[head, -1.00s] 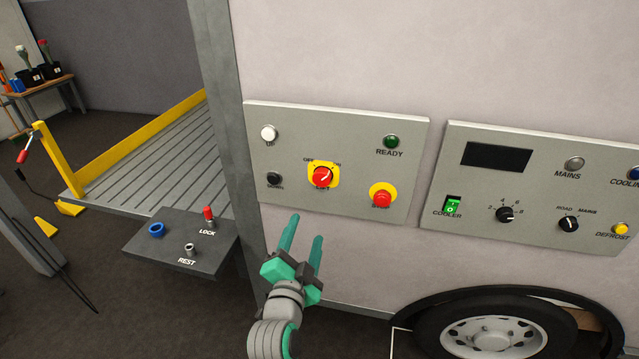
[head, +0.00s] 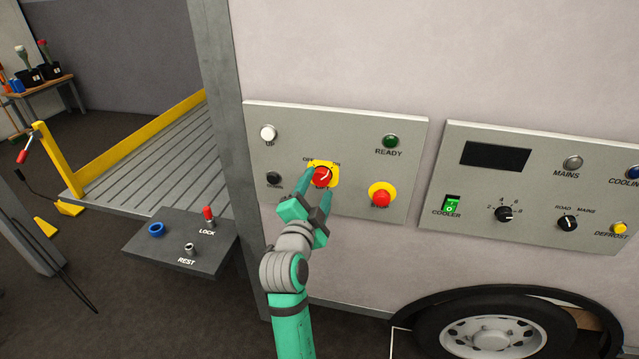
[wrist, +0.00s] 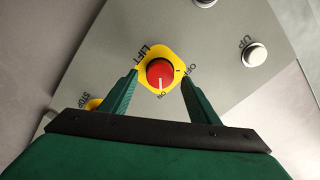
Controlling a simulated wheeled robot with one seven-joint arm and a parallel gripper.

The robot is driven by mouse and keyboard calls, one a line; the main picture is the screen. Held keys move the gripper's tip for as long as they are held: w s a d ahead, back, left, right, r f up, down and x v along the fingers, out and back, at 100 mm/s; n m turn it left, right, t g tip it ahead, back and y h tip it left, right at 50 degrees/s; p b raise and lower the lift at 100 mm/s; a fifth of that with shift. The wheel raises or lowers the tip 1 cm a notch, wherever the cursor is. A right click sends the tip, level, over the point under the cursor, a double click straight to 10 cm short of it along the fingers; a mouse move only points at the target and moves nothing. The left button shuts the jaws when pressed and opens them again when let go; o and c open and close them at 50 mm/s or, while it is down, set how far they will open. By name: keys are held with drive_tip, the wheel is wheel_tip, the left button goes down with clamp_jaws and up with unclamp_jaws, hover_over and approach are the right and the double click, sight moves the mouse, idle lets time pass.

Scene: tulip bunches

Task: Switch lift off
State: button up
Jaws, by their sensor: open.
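The red LIFT knob (head: 321,177) sits on a yellow plate on the left grey panel (head: 350,133), between OFF and ON labels. In the head view its white mark slants up to the right, toward ON. In the wrist view the knob (wrist: 160,74) is between the two green fingers, its white mark pointing toward the ON label. My gripper (head: 318,183) is open, fingers to either side of the knob. The wrist view also shows the gripper (wrist: 160,85) spread wider than the knob, with gaps visible on both sides. Whether the fingertips reach the knob's depth I cannot tell.
The red STOP button (head: 381,196) is close to the right. A black DOWN button (head: 274,179), white UP button (head: 268,133) and green READY lamp (head: 390,141) share the panel. A dark shelf (head: 182,241) with a LOCK pin juts out lower left.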

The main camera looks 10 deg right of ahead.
sight(321, 177)
drive_tip(key=shift+x, duration=1.25)
drive_tip(key=c, duration=1)
drive_tip(key=shift+c, duration=0.2)
